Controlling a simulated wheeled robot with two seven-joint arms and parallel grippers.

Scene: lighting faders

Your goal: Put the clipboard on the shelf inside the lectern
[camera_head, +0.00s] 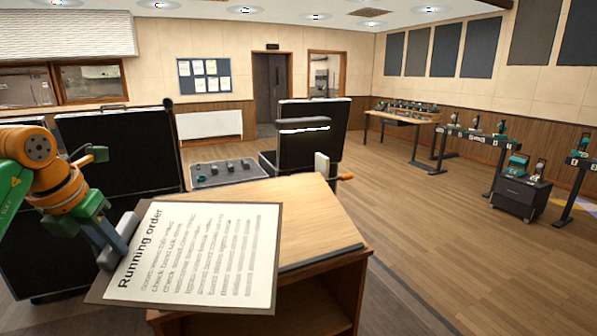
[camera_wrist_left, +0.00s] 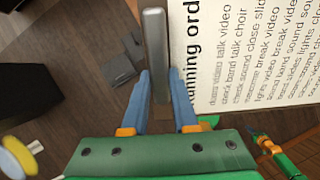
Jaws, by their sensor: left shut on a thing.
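The clipboard (camera_head: 262,290) carries a white sheet headed "Running order" and is held tilted in front of and above the lectern's near left part. My left gripper (camera_head: 112,246) is shut on the grey clip at the clipboard's left edge. In the left wrist view the clip (camera_wrist_left: 155,50) stands between the blue fingers. The lectern (camera_head: 305,205) has a sloped wooden top with a dark lip. Its open front shows below the top, and the shelf inside (camera_head: 318,318) is partly hidden by the clipboard. What looks like my right gripper (camera_wrist_left: 262,142) shows small in the left wrist view, its jaws unclear.
Black cases (camera_head: 120,150) stand at left, near my left arm. A wooden table (camera_head: 403,118) and several stands are at the far right. The floor right of the lectern is clear.

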